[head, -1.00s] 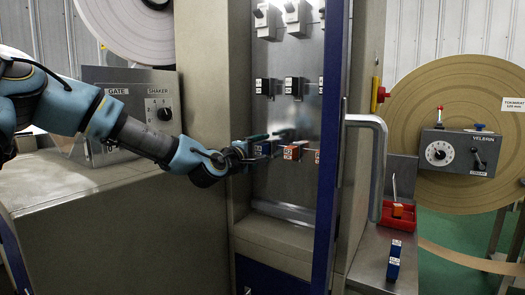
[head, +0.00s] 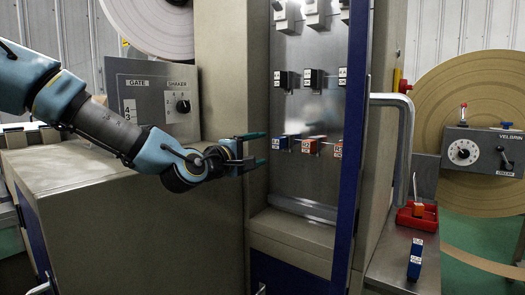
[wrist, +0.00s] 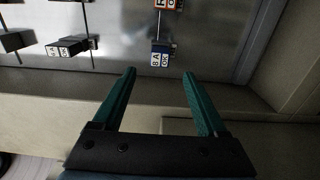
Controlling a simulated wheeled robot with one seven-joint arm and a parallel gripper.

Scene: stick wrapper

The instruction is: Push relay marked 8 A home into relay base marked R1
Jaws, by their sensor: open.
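The blue relay (head: 281,143) sits at the left end of the lower row on the cabinet's back panel. In the wrist view, this relay (wrist: 160,57) shows the mark 8 A. The base behind it is mostly hidden; I cannot read R1 or tell how deep the relay sits. My gripper (head: 264,149) is just left of the relay in the head view, with its two teal fingers apart and nothing between them. In the wrist view, the relay lies beyond the fingertips (wrist: 160,72), between their lines and apart from them.
Black units (head: 313,79) hang above. The cabinet's blue-edged frame and door handle (head: 407,150) stand at right. A red tray (head: 402,218) and a loose blue relay (head: 415,258) are on the side ledge.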

